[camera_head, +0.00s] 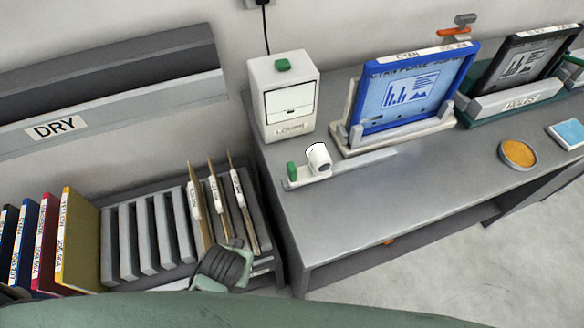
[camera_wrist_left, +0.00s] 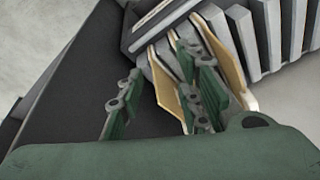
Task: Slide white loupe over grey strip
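The white loupe (camera_head: 319,160) is a small cylinder on the desk, in front of the white box. It sits near the left end of the flat grey strip (camera_head: 362,162), beside a small green knob (camera_head: 292,172). Most of the strip lies bare to its right. My left gripper (camera_head: 226,264) is low at the front of the rack, left of the desk and well away from the loupe. In the left wrist view its two fingers (camera_wrist_left: 162,80) are apart, with a tan divider (camera_wrist_left: 168,92) showing between them; I cannot tell whether they touch it. My right gripper is not in view.
A white box (camera_head: 284,98), a blue-framed panel (camera_head: 412,90), a black-framed panel (camera_head: 520,62) and an orange disc (camera_head: 517,153) stand on the desk (camera_head: 400,195). The desk's front is clear.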

